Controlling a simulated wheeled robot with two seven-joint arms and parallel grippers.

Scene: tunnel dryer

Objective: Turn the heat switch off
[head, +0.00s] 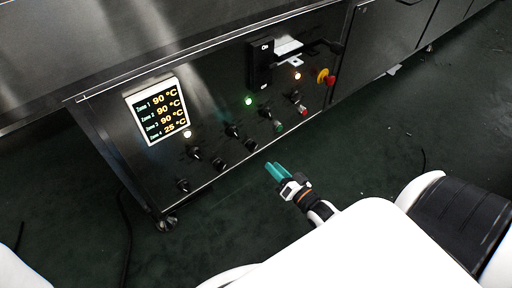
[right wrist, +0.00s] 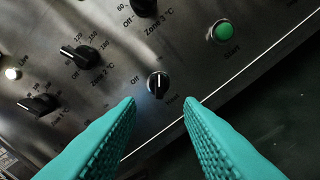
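The heat switch (right wrist: 157,84) is a black rotary knob with a pale pointer line, on the steel panel. In the right wrist view its line stands upright in the picture, with "Off" printed to its left. It also shows in the head view (head: 250,144) as a small dark knob in the lower row. My right gripper (right wrist: 160,101) has teal fingers, spread apart and empty, with the knob just beyond and between the tips. It shows no contact. In the head view the right gripper (head: 274,169) is just in front of the panel's lower edge. My left gripper is not in view.
Close by are the zone 2 knob (right wrist: 82,57), the zone 3 knob (right wrist: 145,5) and a green start button (right wrist: 222,32). A display (head: 157,110) reads zone temperatures. Dark floor is open below.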

